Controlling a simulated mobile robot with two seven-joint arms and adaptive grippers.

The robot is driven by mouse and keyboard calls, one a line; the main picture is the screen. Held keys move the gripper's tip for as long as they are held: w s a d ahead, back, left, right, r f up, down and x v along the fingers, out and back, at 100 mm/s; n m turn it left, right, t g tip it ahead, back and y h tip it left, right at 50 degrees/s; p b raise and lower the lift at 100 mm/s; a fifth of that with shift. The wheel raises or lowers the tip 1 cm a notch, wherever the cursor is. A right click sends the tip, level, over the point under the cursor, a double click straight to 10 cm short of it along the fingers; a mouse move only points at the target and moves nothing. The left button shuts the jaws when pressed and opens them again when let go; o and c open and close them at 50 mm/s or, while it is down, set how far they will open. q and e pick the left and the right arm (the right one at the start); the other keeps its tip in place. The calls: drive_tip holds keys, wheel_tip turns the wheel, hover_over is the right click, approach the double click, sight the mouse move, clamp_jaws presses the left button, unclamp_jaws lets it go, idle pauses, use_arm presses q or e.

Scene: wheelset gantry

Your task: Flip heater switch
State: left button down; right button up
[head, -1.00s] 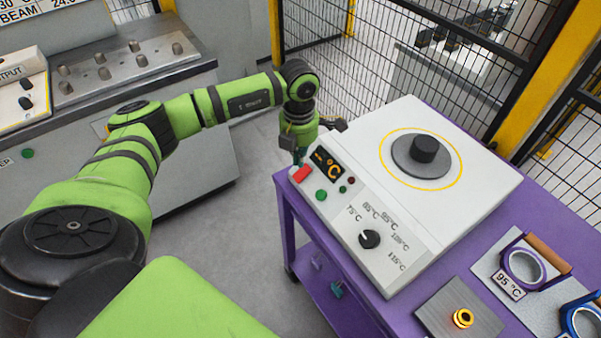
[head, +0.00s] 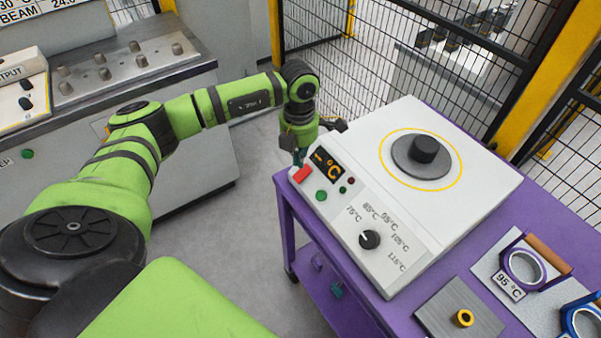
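The white heater (head: 450,185) stands on the purple table (head: 530,190). Its sloped front panel carries a red switch (head: 302,174), a display reading °C (head: 327,163), a green button (head: 321,196), a small dark red button (head: 351,180) and a black temperature knob (head: 369,239). My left gripper (head: 298,160) points down at the panel's far left corner, with its fingertips right by the red switch. Whether they touch it, and how far the fingers are apart, I cannot tell. My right gripper is out of view.
A black cylinder on a disc (head: 424,151) sits on the heater top inside a yellow ring. A grey plate with a yellow ring part (head: 463,318) and a 95 °C ring holder (head: 523,267) lie at the right. A mesh fence (head: 375,60) stands behind; a grey control desk (head: 130,75) is at left.

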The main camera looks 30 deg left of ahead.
sight(299, 177)
use_arm(q)
drive_tip(key=shift+s+f+b, duration=0.1)
drive_tip(key=shift+f+b, duration=1.45)
drive_tip(key=shift+f, duration=0.35)
idle(0.8)
drive_tip(key=shift+r+p, duration=0.65)
drive_tip(key=shift+r, duration=0.15)
wheel_tip(299, 177, up, 6)
drive_tip(key=p, duration=0.3)
drive_tip(key=shift+f, duration=0.25)
